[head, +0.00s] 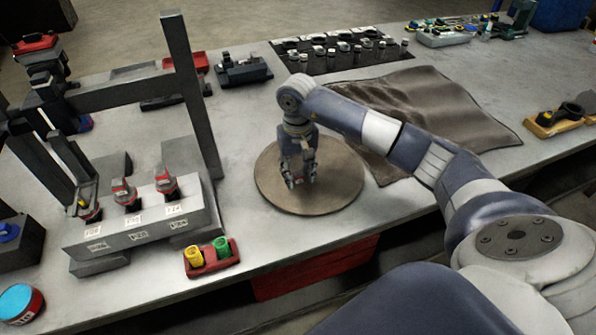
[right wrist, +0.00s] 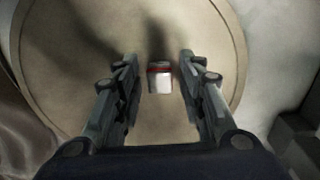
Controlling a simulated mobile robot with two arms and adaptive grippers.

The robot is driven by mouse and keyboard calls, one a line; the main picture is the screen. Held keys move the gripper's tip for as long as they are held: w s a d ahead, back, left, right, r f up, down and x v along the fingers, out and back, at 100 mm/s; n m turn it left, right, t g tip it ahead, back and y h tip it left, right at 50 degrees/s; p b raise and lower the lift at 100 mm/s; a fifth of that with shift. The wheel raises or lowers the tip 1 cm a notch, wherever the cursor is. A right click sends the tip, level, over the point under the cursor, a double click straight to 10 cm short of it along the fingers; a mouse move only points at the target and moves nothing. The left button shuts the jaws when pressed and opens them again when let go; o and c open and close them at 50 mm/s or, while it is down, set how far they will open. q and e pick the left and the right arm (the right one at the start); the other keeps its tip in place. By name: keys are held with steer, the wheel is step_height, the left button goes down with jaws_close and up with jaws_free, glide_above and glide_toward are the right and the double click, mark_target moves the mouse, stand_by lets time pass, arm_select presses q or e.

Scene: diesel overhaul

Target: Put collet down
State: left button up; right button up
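My right gripper (head: 302,180) points down over the round tan mat (head: 333,193) in the middle of the bench. In the right wrist view its two fingers (right wrist: 160,90) are spread apart. A small white piece with a red band (right wrist: 160,79), which looks like the collet, shows between them on the mat. A gap shows on each side of it, and neither finger seems to touch it. In the head view the fingers largely hide this piece. My left gripper is not in view.
A grey rack (head: 140,228) with several red-topped labelled pieces stands at left, under a dark post (head: 190,95). A red tray (head: 212,262) with yellow and green cups sits at the front edge. A dark cloth (head: 430,110) lies right of the mat. Small parts (head: 350,52) stand behind.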

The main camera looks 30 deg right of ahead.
mark_target(298, 173)
steer(key=shift+r, duration=0.15)
steer(key=shift+r, duration=0.2)
step_height(298, 173, up, 12)
steer(key=b, duration=0.3)
steer(key=shift+f, duration=0.2)
stand_by(0.5)
